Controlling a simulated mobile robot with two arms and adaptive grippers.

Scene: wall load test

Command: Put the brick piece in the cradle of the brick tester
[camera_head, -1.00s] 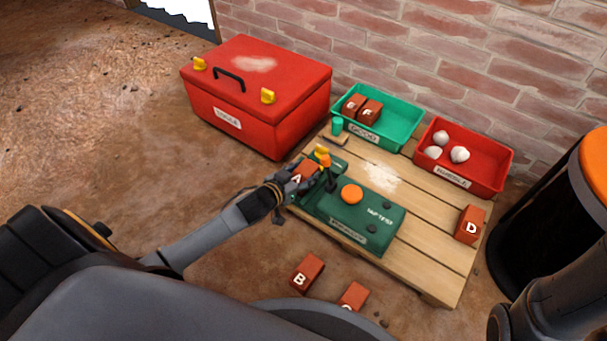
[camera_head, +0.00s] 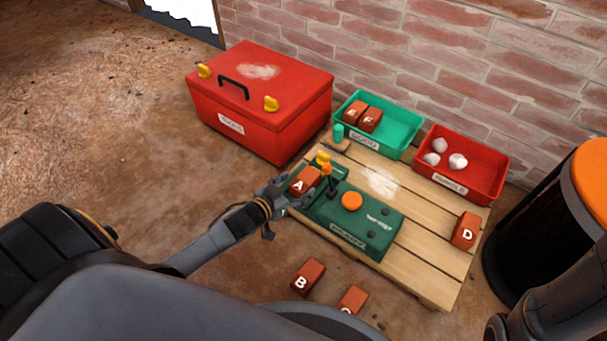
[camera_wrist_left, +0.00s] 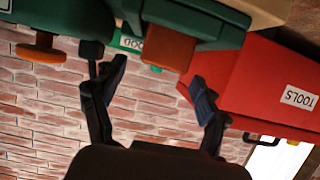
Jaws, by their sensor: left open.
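The brick piece A (camera_head: 304,181) sits at the left end of the green brick tester (camera_head: 372,247), in its cradle area by the lever. The brick also shows in the left wrist view (camera_wrist_left: 168,48), against the tester's green body (camera_wrist_left: 205,22). My left gripper (camera_head: 286,194) is open and empty, just to the lower left of brick A. In the left wrist view its fingers (camera_wrist_left: 158,78) are spread apart, with the brick beyond them. The cradle's inside is hidden by the brick. My right gripper is not in view.
Brick D (camera_head: 465,230) stands on the pallet (camera_head: 425,273); brick B (camera_head: 308,276) and another lie on the ground in front. Behind are a green tray (camera_head: 405,139) with two bricks, a red tray (camera_head: 490,187) with pale lumps, and a red toolbox (camera_head: 262,120).

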